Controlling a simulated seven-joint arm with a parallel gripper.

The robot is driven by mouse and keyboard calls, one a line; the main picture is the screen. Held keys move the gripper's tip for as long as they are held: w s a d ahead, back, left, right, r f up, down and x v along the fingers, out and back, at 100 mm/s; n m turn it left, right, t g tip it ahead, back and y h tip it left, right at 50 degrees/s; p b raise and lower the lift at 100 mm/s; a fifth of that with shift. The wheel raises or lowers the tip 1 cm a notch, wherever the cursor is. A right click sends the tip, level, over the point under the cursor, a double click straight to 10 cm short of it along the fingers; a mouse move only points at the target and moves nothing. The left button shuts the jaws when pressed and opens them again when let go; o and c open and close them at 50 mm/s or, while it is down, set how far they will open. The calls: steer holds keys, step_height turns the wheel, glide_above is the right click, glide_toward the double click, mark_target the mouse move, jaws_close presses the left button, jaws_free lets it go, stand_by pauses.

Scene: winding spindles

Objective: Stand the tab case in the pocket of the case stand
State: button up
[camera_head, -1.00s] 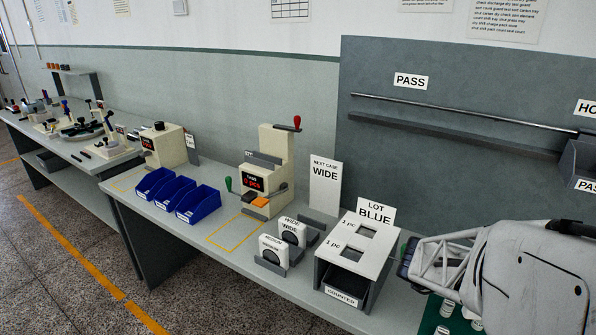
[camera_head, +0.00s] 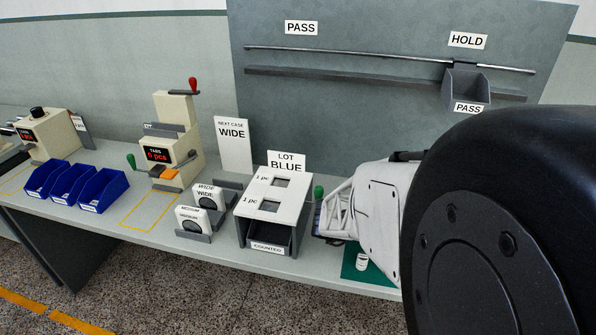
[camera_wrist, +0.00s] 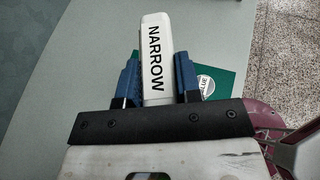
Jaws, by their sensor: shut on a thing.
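A white case lettered NARROW (camera_wrist: 156,30) is between the two blue fingers of my gripper (camera_wrist: 157,75) in the wrist view. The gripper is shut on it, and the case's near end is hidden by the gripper. In the head view my gripper (camera_head: 319,218) is right of the counting box, at the mat's back left; the held case cannot be made out there. Grey case holders (camera_head: 193,236) stand left of the box. Which pocket is free is unclear.
The counting box (camera_head: 272,192) with two top openings stands between my gripper and the holders. A NEXT CASE WIDE sign (camera_head: 233,143) and a LOT BLUE sign (camera_head: 286,160) stand behind. Blue bins (camera_head: 100,191) are left.

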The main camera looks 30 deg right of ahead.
steer(key=shift+f, duration=1.2)
steer(key=shift+f, duration=0.1)
steer(key=o, duration=1)
steer(key=shift+v, duration=6.05)
steer(key=shift+o, duration=0.2)
steer(key=shift+s, duration=0.1)
